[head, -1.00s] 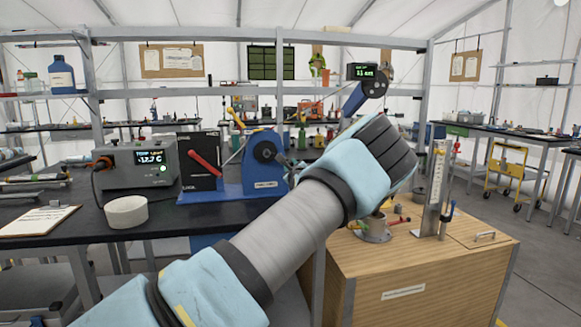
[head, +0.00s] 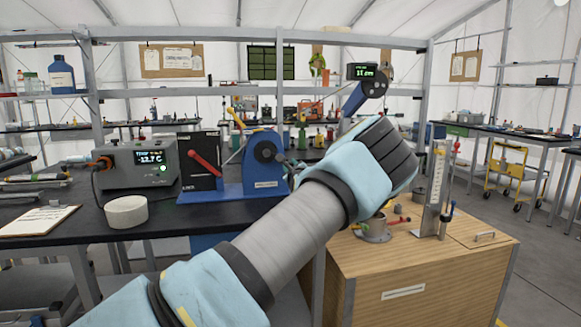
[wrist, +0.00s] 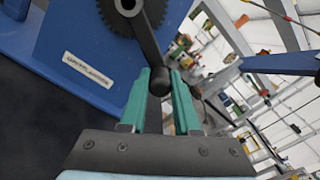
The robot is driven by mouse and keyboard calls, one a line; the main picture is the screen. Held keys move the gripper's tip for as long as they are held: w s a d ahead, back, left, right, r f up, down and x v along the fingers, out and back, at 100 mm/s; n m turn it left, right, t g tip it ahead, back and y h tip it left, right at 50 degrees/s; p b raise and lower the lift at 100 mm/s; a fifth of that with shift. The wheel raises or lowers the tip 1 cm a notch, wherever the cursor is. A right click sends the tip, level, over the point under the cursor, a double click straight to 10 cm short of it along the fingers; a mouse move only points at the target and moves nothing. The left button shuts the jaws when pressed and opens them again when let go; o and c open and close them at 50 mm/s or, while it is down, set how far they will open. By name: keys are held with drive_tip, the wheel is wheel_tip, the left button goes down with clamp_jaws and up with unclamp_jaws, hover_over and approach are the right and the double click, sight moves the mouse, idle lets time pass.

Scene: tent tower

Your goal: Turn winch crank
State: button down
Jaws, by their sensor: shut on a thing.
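The blue winch (head: 265,165) stands on a blue base on the black bench, left of centre in the head view. Its body also fills the upper left of the wrist view (wrist: 75,45), with a dark toothed wheel (wrist: 115,20). The dark crank arm (wrist: 146,42) runs down from the wheel's hub. My gripper (wrist: 160,88) has its teal fingers shut on the crank handle (wrist: 159,80), one finger on each side. In the head view my own wrist hides most of my gripper and the crank.
A red lever (head: 205,160) on a black panel and a grey temperature box (head: 140,167) stand left of the winch. A white bowl (head: 126,211) and a clipboard (head: 38,220) lie nearer. A wooden cabinet (head: 430,275) is at right. A blue arm with a small display (head: 362,71) rises behind my wrist.

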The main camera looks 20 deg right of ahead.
drive_tip(key=a+f+m+b, duration=0.1)
drive_tip(key=m, duration=0.1)
drive_tip(key=a+f+m+b, duration=0.1)
drive_tip(key=m, duration=0.1)
drive_tip(key=shift+w+f+m, duration=0.1)
drive_tip(key=shift+f+m, duration=0.2)
drive_tip(key=shift+f, duration=0.05)
drive_tip(key=c, duration=0.6)
unclamp_jaws()
drive_tip(key=shift+c, duration=0.2)
drive_tip(key=s+a+b, duration=0.1)
drive_tip(key=s+b, duration=0.1)
drive_tip(key=s, duration=0.8)
drive_tip(key=shift+s+a+b, duration=0.3)
drive_tip(key=shift+s+a, duration=0.05)
drive_tip(key=shift+r, duration=0.1)
